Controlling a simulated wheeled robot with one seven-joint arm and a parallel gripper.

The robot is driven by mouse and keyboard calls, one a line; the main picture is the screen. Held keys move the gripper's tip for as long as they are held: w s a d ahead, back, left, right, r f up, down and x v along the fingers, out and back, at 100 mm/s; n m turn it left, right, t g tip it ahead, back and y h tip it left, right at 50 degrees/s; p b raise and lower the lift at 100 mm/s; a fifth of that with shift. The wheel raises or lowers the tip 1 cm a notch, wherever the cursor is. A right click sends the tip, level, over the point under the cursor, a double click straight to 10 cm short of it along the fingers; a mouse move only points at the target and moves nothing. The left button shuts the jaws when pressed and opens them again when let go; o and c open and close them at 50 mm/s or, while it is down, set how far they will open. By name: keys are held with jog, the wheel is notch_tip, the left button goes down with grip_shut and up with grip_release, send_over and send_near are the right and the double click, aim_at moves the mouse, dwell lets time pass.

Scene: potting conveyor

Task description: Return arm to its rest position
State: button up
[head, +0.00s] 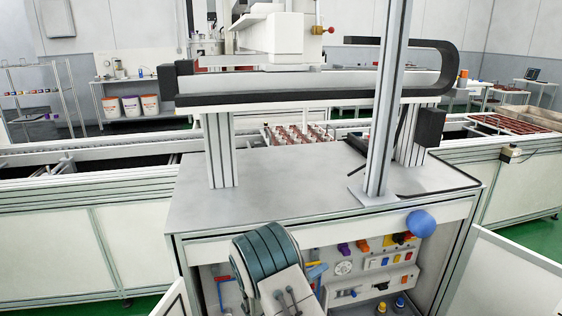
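A dark teal ribbed part with a pale grey plate and two small dark pins shows at the bottom centre of the head view, in front of the machine cabinet (200,262). It looks like a part of my own arm, but I cannot be sure. My gripper's fingers cannot be made out in this view, so its opening and anything in it are not shown.
The cabinet's grey top (270,188) carries a gantry post (384,110). A blue ball-shaped knob (421,223) sticks out at its front edge. Open doors (515,275) flank the cabinet. Conveyors run behind, with a tray of pots (300,134). Green floor shows right.

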jog(key=s+d+r+m+g+y+p, duration=0.2)
jog(key=s+d+r+g+p, duration=0.25)
jog(key=s+r, duration=0.5)
jog(key=s+d+r+m+g+y+p, duration=0.25)
jog(key=s+d+r+g, duration=0.35)
jog(key=s+r, duration=0.3)
jog(key=s+a+r+n+t+y+p, duration=0.1)
jog(key=s+a+r+y+p, duration=0.2)
jog(key=s+r, duration=0.4)
jog(key=s+a+r+n+t+y+p, duration=0.1)
jog(key=s+a+r+y+p, duration=0.2)
jog(key=s+r+y+p, duration=0.3)
notch_tip(320, 180, up, 3)
jog(key=shift+s+t+y, duration=0.35)
jog(key=shift+s+y, duration=0.1)
jog(key=shift+y, duration=0.1)
jog(key=shift+n, duration=0.25)
